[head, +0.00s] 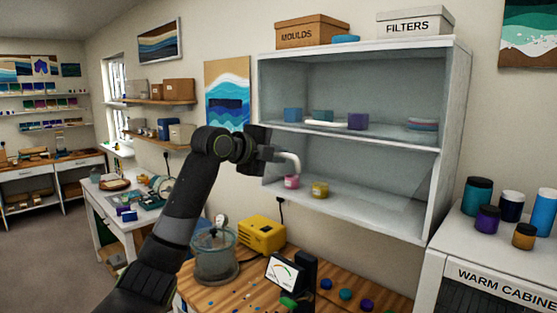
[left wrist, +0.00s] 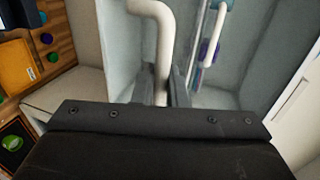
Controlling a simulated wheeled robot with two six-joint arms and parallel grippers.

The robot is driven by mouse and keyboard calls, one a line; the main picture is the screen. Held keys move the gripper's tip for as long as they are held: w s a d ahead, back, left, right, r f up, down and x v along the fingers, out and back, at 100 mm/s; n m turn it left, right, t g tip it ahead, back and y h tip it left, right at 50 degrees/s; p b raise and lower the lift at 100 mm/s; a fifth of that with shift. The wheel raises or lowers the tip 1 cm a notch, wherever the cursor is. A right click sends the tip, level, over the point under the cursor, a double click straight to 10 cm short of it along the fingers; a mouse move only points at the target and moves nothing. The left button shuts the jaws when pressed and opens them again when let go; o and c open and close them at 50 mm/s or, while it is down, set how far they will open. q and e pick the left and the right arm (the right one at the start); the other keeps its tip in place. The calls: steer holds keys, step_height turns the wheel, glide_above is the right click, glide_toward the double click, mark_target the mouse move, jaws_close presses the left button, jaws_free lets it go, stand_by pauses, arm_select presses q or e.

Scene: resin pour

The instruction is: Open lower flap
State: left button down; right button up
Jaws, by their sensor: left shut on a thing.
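The wall cabinet (head: 444,135) has an upper and a lower compartment, each with see-through fronts that are hard to make out. A white bent handle (head: 294,160) stands out in front of the lower compartment, near its left end. My left gripper (head: 276,156) is shut on this handle. In the left wrist view the white handle (left wrist: 165,40) passes between the fingers (left wrist: 164,88). The lower flap's clear panel is too faint to tell how far it stands open. My right gripper is not in view.
A pink jar (head: 291,182) and a yellow jar (head: 319,190) stand in the lower compartment. The warm cabinet (head: 490,262) stands at right.

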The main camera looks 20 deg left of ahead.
arm_select(q)
step_height(320, 180, up, 4)
steer(key=shift+f+g+y+p, duration=0.25)
steer(key=shift+g+p, duration=0.25)
steer(key=shift+g, duration=0.3)
steer(key=shift+r+g, duration=0.4)
steer(key=shift+r, duration=0.3)
steer(key=c, duration=1.9)
jaws_free()
steer(key=shift+o, duration=0.4)
steer(key=shift+w+d+f, duration=0.1)
steer(key=shift+w+d, duration=0.05)
steer(key=shift+w, duration=0.2)
steer(key=shift+s, duration=0.3)
steer(key=b+v, duration=0.7)
steer(key=v, duration=1)
steer(key=shift+r, duration=0.25)
